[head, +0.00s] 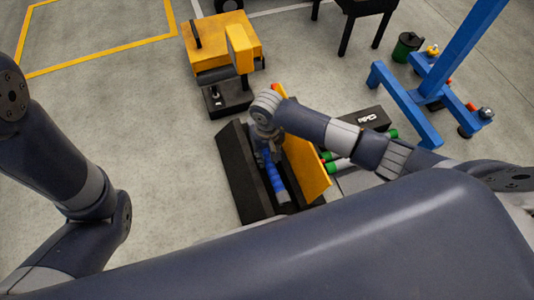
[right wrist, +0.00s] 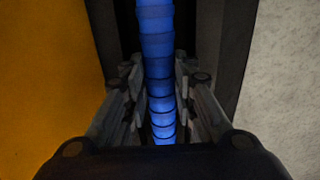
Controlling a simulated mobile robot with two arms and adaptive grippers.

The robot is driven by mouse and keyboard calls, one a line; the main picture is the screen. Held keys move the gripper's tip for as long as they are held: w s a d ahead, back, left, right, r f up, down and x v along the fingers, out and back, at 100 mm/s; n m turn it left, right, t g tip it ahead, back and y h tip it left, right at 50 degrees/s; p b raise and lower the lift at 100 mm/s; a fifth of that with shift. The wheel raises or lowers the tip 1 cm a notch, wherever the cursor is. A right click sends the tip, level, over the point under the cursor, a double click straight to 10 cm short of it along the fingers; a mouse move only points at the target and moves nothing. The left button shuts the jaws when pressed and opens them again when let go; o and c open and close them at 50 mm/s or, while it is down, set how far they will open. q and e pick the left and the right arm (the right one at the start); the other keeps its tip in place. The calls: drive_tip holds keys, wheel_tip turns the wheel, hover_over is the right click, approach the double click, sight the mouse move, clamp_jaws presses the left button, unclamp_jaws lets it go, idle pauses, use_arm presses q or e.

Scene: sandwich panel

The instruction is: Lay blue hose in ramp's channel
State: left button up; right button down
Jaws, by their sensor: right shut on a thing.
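The ramp is black (head: 241,178) with a raised yellow lid (head: 308,167) along its right side; its dark channel runs between them. The ribbed blue hose (head: 275,178) lies lengthwise over or in this channel. In the right wrist view the hose (right wrist: 157,50) runs straight between the fingers, with the yellow lid (right wrist: 45,80) at left. My right gripper (head: 267,152) is shut on the hose, pointing down at the channel. I cannot tell whether the hose touches the channel floor. My left arm shows at the left, but its gripper is out of view.
A yellow and black machine (head: 222,48) stands just beyond the ramp. A black box (head: 368,118) and green-ended cylinders (head: 342,164) lie to the right. A blue stand (head: 432,95) is farther right. Open concrete floor (head: 150,110) lies left of the ramp.

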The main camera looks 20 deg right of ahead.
idle(0.4)
drive_tip(key=c, duration=1.2)
unclamp_jaws()
drive_tip(key=shift+c, duration=0.2)
wheel_tip(320, 180, up, 12)
drive_tip(key=shift+r, duration=0.1)
